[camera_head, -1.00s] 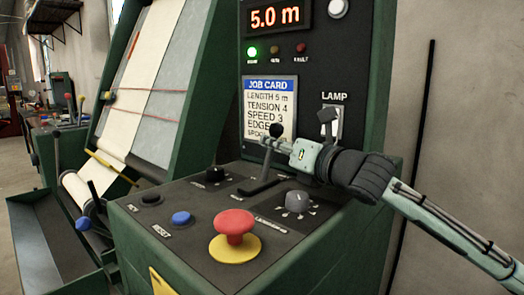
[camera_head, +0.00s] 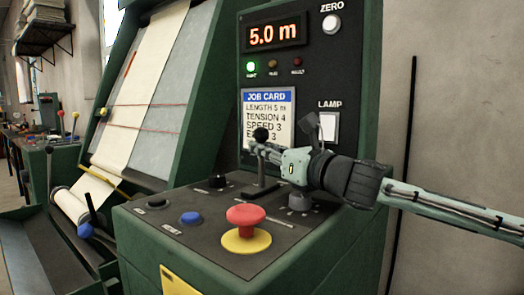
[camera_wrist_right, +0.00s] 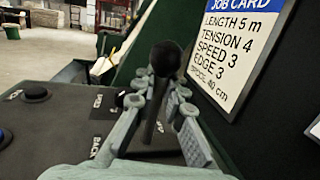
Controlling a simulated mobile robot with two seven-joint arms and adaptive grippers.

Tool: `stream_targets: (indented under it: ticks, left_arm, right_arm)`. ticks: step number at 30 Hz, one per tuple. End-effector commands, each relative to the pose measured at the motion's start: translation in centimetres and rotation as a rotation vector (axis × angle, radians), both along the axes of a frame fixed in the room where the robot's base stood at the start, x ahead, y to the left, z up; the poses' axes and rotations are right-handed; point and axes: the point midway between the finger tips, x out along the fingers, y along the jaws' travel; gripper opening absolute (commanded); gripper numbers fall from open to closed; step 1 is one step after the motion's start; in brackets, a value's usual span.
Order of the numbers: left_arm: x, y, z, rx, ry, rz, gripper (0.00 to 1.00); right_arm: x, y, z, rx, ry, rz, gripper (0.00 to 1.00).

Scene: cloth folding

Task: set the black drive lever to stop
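The black drive lever (camera_head: 262,177) stands nearly upright on the console, with a round black knob on top. In the right wrist view its knob (camera_wrist_right: 166,58) is up close, with the shaft running down between my fingers. My right gripper (camera_head: 257,148) reaches in from the right just below the knob. In the wrist view my right gripper (camera_wrist_right: 165,105) has its fingers apart on both sides of the shaft. The left finger looks close to the shaft, and a dark gap shows toward the right finger; contact cannot be told. My left gripper is not in view.
A red mushroom button (camera_head: 246,215) on a yellow base, a blue button (camera_head: 190,218) and a grey dial (camera_head: 300,200) are near the lever. The job card (camera_head: 268,117) and lamp switch (camera_head: 328,126) are behind. A "BACK" label (camera_wrist_right: 99,145) shows; another label is blurred.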

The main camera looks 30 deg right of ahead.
Motion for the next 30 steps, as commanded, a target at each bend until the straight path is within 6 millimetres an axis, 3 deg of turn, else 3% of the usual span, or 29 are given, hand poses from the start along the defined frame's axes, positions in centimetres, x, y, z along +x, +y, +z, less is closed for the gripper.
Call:
stream_targets:
  ticks: [5,19,30]
  left_arm:
    - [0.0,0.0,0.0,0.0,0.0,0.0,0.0]
    - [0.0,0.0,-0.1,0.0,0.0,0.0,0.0]
    - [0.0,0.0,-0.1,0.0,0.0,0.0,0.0]
  right_arm:
    - [-0.1,0.0,0.5,-0.003,-0.009,0.0,0.33]
    - [-0.4,0.0,-0.1,0.003,-0.001,0.002,0.33]
    - [-3.7,-0.6,-0.4,0.008,-0.001,-0.001,0.33]
